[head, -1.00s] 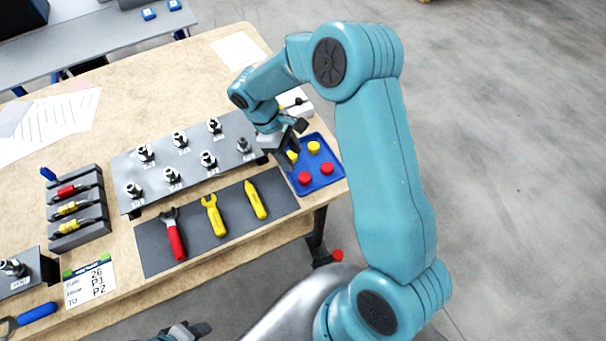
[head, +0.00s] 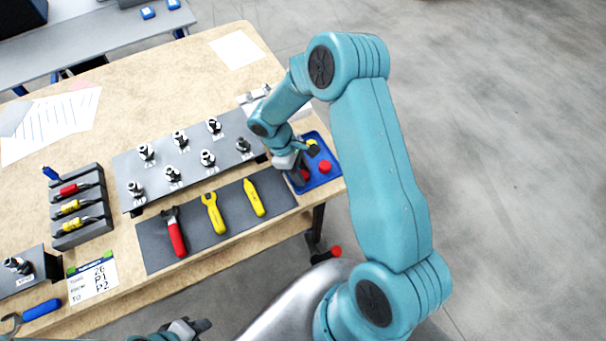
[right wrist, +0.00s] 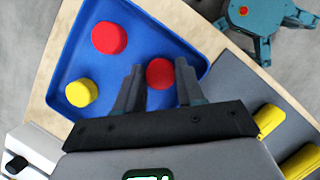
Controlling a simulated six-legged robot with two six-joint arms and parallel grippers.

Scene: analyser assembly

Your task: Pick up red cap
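A red cap (right wrist: 159,73) lies in the blue tray (right wrist: 165,22), between the fingertips of my right gripper (right wrist: 159,65) in the right wrist view. The fingers are open, with a thin gap showing on each side of this cap. In the head view, the right gripper (head: 297,177) is low over the left front of the tray (head: 322,180) and partly covers this cap. A second red cap (right wrist: 109,38) lies in the tray, apart from the fingers; it also shows in the head view (head: 325,167). My left gripper (head: 190,328) is at the bottom edge, its opening unclear.
A yellow cap (right wrist: 81,93) lies in the tray; another seems hidden by my gripper. A grey rack with several fittings (head: 190,160) and a dark mat (head: 160,250) with wrenches and a yellow tool (head: 254,198) are left of the tray. The tray is near the table's right edge.

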